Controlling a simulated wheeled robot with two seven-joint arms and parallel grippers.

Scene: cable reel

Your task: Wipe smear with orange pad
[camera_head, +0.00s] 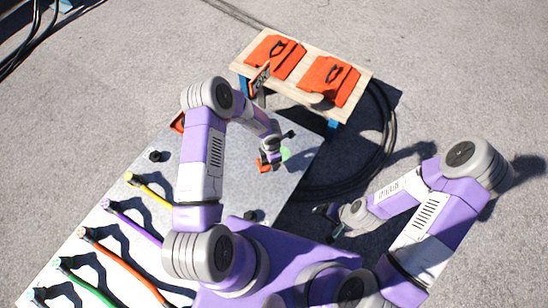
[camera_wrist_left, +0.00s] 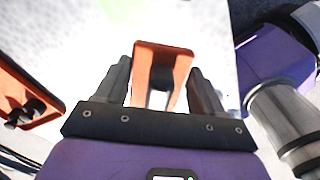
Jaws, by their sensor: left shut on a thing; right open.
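The orange pad (camera_head: 264,167) is between the fingers of my left gripper (camera_head: 272,158), over the grey metal plate. In the left wrist view the orange pad (camera_wrist_left: 164,58) stands between the two dark fingers of my left gripper (camera_wrist_left: 163,85), which is shut on it. A pale green smear (camera_head: 285,154) lies on the plate right beside the gripper. Its faint green (camera_wrist_left: 122,8) shows at the top of the left wrist view, ahead of the pad. I cannot tell whether the pad touches the plate. My right gripper (camera_head: 328,212) is open and empty, off the plate's right side.
The grey plate (camera_head: 240,150) carries black knobs and several coloured cables (camera_head: 122,262) at its left. A wooden bench (camera_head: 300,92) with two orange pieces stands behind. Black cable (camera_head: 388,125) coils on the ground at right. An orange bracket (camera_wrist_left: 28,100) shows in the wrist view.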

